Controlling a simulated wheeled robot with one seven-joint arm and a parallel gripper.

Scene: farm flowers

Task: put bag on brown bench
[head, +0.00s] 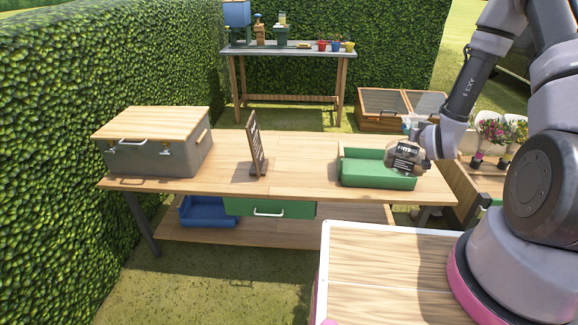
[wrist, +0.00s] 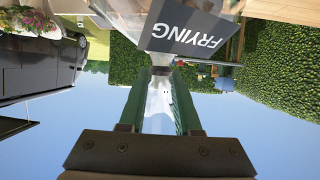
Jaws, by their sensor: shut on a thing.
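The bag (head: 404,160) is clear with a dark label in the head view. Its label reads "FRYING" in the wrist view, where the bag (wrist: 192,30) fills the top. My gripper (head: 412,128) is shut on the bag's narrow neck, between its two green fingers (wrist: 160,75). The bag hangs at the right end of the green tray (head: 365,180), which lies on the brown wooden bench (head: 310,160). I cannot tell whether the bag touches the tray.
A grey box with a wooden lid (head: 155,155) and a dark sign (head: 257,150) stand on the bench. A green drawer (head: 270,208) and blue bin (head: 207,212) are below. Bare wood lies between sign and tray. A hedge (head: 60,150) borders the left.

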